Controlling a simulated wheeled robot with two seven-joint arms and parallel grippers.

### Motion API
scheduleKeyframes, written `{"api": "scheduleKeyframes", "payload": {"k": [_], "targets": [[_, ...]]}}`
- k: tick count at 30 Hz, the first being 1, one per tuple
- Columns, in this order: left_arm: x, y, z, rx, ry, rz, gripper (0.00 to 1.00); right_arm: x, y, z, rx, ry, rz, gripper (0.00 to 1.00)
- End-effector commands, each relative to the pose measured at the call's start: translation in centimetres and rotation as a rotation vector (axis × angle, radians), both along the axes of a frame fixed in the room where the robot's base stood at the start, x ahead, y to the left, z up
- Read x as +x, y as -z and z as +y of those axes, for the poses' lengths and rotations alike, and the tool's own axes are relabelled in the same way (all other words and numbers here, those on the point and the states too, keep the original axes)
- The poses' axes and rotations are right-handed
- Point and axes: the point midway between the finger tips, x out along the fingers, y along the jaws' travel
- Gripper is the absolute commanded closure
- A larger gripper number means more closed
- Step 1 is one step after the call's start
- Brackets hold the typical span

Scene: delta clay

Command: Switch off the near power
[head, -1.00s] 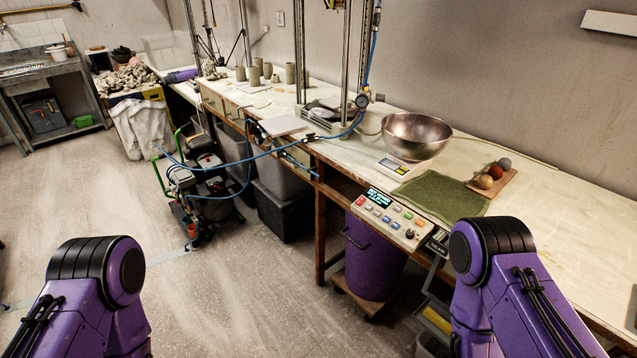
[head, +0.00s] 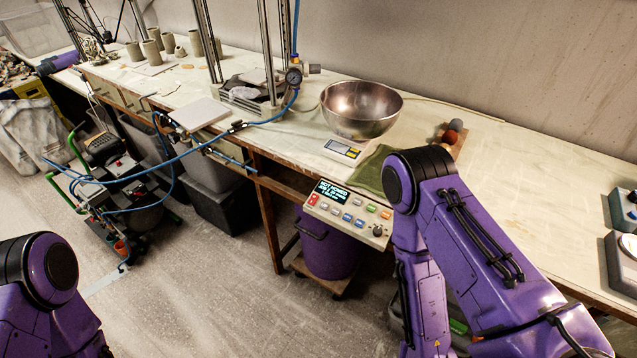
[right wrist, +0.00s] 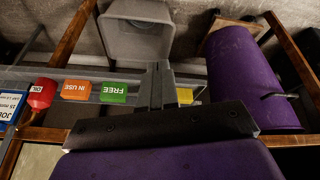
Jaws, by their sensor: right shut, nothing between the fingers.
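A beige control panel (head: 348,212) with a lit display, several coloured buttons and a black knob is on the front edge of the workbench in the head view. A red button (head: 313,200) is at its left end. My right arm stands just right of the panel and hides the bench edge there. I cannot pick out a power switch marked near. My right gripper (right wrist: 157,85) is shut and empty in the right wrist view, over hanging tags and a grey bin. My left gripper is out of view; only part of its arm shows at lower left.
The right wrist view shows a green FREE tag (right wrist: 114,92), an orange IN USE tag (right wrist: 75,90) and a purple bin (right wrist: 250,75). A steel bowl (head: 360,108) and scale (head: 343,150) stand on the bench. Two boxy devices (head: 622,205) are at far right.

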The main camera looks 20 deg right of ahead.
Motion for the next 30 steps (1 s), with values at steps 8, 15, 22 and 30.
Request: {"api": "scheduleKeyframes", "payload": {"k": [8, 15, 22, 30], "targets": [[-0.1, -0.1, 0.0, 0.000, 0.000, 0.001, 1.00, 1.9, 0.2, 1.1, 0.035, -0.036, -0.004, 1.00], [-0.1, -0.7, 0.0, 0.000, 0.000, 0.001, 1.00, 18.0, -3.6, 11.6, 0.230, -0.476, 0.040, 1.00], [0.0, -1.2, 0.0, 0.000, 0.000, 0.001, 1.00, 29.9, -19.3, 17.9, 0.016, -0.974, 0.210, 1.00], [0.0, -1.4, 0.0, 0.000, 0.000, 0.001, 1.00, 33.1, -34.4, 18.4, -0.343, -1.136, 0.371, 1.00]]}}
